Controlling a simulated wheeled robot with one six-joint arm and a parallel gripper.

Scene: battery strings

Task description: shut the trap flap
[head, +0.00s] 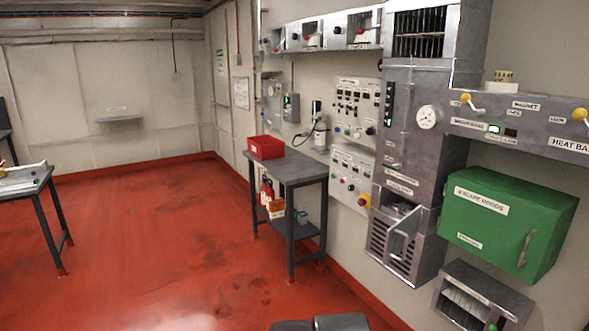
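No label that I can read names the trap flap. A grey metal housing (394,250) with slotted vents sits low on the tall metal column. A bar handle (405,236) stands out from its front, and a recess (402,210) above the handle looks open. I cannot tell for sure whether this front is the flap, or its exact angle. A smaller grey box (487,295) with pale slats is at the lower right. My gripper's fingers are not seen. Dark rounded parts at the bottom edge look like mine.
A green cabinet (508,222) with a handle juts out at the right. A dark grey table (300,169) bearing a red bin (266,147) stands along the wall. Another table (27,182) is at the left. The red floor (165,240) between them is clear.

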